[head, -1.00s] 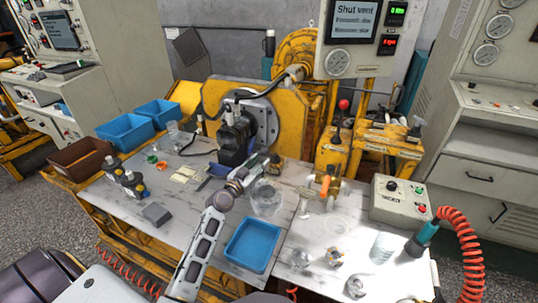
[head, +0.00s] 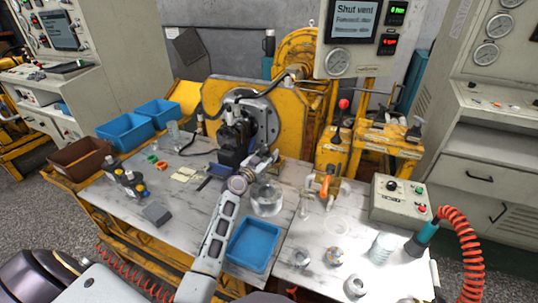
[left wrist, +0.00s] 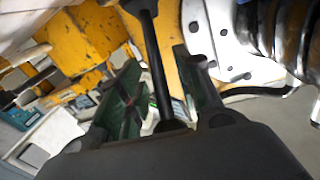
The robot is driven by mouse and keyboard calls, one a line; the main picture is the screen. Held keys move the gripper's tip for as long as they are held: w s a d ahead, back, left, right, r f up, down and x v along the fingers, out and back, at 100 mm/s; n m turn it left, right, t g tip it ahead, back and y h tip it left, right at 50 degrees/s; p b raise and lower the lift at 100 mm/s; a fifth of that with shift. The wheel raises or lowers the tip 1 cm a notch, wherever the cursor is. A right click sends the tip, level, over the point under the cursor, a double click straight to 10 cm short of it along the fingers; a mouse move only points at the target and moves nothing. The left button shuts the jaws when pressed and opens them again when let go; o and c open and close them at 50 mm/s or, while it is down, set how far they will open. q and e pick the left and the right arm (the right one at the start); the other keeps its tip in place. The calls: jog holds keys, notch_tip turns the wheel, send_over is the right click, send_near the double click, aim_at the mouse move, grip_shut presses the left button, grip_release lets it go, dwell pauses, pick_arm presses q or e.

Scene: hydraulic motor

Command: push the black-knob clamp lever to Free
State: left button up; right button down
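A black rod-like lever (left wrist: 158,68) with a wider dark end, apparently the clamp lever, runs between my left gripper's fingers in the left wrist view. My left gripper (left wrist: 163,92) has its two green-lined fingers apart, one on each side of the rod. I cannot tell whether either finger touches it. In the head view my left gripper (head: 264,160) is at the front right of the dark motor (head: 232,135), by its round grey flange (head: 264,118). There the lever is not clear behind the gripper. No Free marking is readable. My right gripper is not in view.
A clear jar (head: 266,200) and blue tray (head: 253,244) lie close to my left arm. Yellow valve blocks with a red-knob lever (head: 344,104) and a grey control box (head: 399,199) stand to the right. The screen (head: 354,20) reads "Shut vent".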

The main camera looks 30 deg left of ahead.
pick_arm(q)
jog(key=shift+w, duration=0.3)
jog(key=shift+c, duration=0.3)
grip_shut()
